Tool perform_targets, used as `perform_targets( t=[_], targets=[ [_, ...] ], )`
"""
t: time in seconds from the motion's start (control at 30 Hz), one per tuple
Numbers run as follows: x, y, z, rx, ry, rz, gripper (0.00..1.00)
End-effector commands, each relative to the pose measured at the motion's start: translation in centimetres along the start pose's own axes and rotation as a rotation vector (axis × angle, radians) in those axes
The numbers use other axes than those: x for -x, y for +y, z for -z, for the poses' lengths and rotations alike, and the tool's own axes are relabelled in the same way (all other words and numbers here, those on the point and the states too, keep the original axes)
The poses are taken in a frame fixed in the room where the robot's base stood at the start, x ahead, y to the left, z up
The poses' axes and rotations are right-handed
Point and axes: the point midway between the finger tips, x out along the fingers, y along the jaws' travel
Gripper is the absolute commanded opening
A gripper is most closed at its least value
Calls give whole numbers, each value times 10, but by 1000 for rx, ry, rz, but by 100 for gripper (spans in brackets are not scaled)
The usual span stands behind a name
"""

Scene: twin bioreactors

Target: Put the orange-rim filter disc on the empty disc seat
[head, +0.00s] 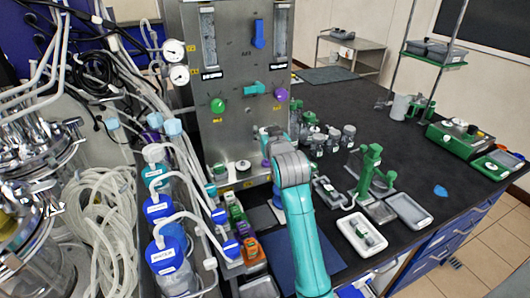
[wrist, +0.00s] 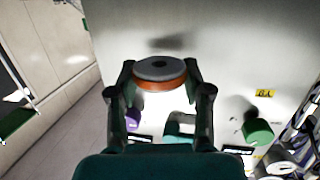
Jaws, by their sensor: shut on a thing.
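My gripper (wrist: 160,80) is shut on the orange-rim filter disc (wrist: 158,84), seen in the wrist view. The disc has a grey top with a darker centre and an orange band, and sits between the two dark fingertips. A pale steel panel fills the view behind it. In the head view my teal arm reaches up to the front of the steel panel (head: 235,75), and its grey wrist covers the gripper and disc. A round dark piece (head: 243,166) sits low on the panel, left of my wrist. I cannot tell which spot is the empty disc seat.
Green and purple knobs show on the panel, including a green one (wrist: 258,132). Bottles with blue caps (head: 165,255) and loose tubing stand at left. A green stand (head: 370,170), a white tray (head: 361,234) and several small jars stand right of my arm. The bench's far middle is clear.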

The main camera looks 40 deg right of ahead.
Motion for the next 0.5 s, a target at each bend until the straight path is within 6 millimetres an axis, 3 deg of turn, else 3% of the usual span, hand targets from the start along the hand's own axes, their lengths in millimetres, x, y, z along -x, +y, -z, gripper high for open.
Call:
perform_targets(
  t=[0.1,0.5],
  targets=[
    [-3,0,-22,1,-4,0,30],
    [-9,0,-58,1,-4,-1,30]
  ],
)
